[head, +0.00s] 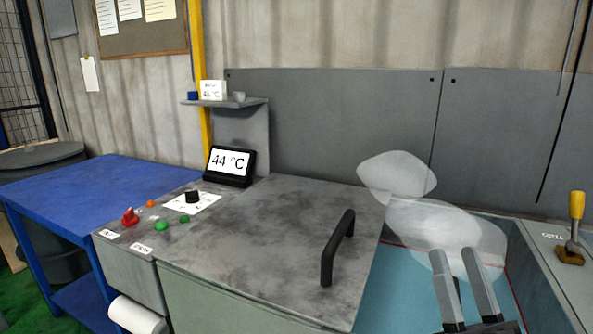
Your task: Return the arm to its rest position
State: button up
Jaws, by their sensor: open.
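My gripper (456,257) shows at the bottom right, its two pale grey fingers pointing up and apart with nothing between them. The rest of my arm is almost all out of view. Pale, see-through rounded shapes (397,176) hang behind and above the fingers; I cannot tell what they are. The grey machine cover (255,235) with a black handle (337,248) is left of my gripper, apart from it.
A control panel with a red knob (130,217) and green buttons is at the left front. A display (230,165) reads 44 °C. A blue table (95,190) stands further left. A yellow-handled lever (576,225) stands at the right edge. A grey wall panel (330,120) closes the back.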

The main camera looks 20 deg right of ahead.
jog(key=s+a+f+n+g+y+p, duration=0.2)
jog(key=s+a+f+n+g+y, duration=0.35)
jog(key=a+f, duration=0.6)
jog(key=s+a+f+g+y+p, duration=0.1)
jog(key=s+a+f+g, duration=0.1)
jog(key=s, duration=0.6)
jog(key=s+a+f+g+y+p, duration=0.1)
jog(key=s+a+f, duration=0.3)
jog(key=s, duration=0.4)
jog(key=shift+a+f+g+y+p, duration=0.35)
jog(key=shift+f+g+y, duration=0.25)
jog(key=shift+g, duration=0.15)
jog(key=shift+n, duration=0.25)
